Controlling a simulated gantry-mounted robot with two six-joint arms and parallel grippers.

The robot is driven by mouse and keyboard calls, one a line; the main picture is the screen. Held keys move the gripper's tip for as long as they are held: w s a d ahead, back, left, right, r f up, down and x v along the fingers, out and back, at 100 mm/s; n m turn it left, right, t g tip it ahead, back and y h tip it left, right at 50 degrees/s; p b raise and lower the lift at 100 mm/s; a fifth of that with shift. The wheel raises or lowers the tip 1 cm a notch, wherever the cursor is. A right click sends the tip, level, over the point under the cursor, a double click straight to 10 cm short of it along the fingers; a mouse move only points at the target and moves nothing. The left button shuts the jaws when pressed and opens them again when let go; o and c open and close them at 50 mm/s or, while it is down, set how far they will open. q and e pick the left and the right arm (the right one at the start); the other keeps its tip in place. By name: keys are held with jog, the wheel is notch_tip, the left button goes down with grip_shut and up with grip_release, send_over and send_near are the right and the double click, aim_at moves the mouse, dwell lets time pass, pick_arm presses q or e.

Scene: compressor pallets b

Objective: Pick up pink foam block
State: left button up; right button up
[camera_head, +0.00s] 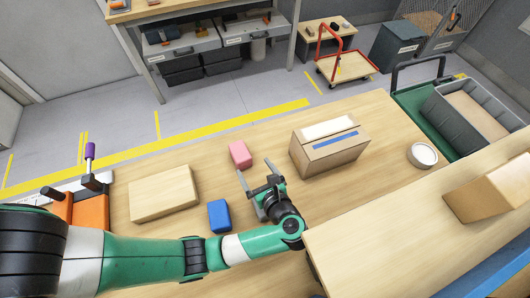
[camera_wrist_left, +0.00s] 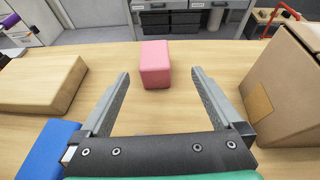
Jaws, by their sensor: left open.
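The pink foam block (camera_head: 240,155) lies on the wooden table, left of the cardboard box. In the left wrist view the pink foam block (camera_wrist_left: 155,64) stands ahead of my left gripper, near the middle between the fingers and just beyond their tips. My left gripper (camera_head: 254,168) is open and empty, with one finger pointing toward the block and the other to its right. Its two spread fingers also show in the left wrist view (camera_wrist_left: 160,75). My right gripper is not in view.
A blue block (camera_head: 219,215) lies left of my gripper. A flat wooden box (camera_head: 164,193) is farther left, beside an orange tool (camera_head: 88,212). A cardboard box (camera_head: 328,150) stands to the right, with a round white container (camera_head: 422,155) beyond it. Bare table surrounds the pink block.

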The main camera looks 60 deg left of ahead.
aim_at(239, 150)
pick_arm(q)
jog(key=shift+w+f, duration=0.1)
jog(key=shift+f, duration=0.25)
jog(key=shift+s+a+f, duration=0.25)
jog(key=shift+s+a, duration=0.2)
jog(key=shift+s, duration=0.35)
jog(key=x, duration=0.5)
jog(key=shift+a, duration=0.15)
jog(key=shift+w+b+x, duration=0.2)
jog(key=shift+b+x, duration=0.35)
jog(key=shift+x, duration=2.1)
jog(key=shift+r, duration=0.15)
jog(key=c, duration=1.4)
jog(key=shift+r, duration=0.45)
notch_tip(239, 150, up, 3)
jog(key=shift+f+p, duration=0.1)
jog(key=shift+p, duration=0.75)
jog(key=s+d+r+p, duration=0.2)
jog(key=s+d+r, duration=0.1)
jog(key=s, duration=0.3)
jog(key=s+d+r+p, duration=0.2)
jog(key=s+r, duration=0.4)
jog(key=shift+s+d, duration=0.4)
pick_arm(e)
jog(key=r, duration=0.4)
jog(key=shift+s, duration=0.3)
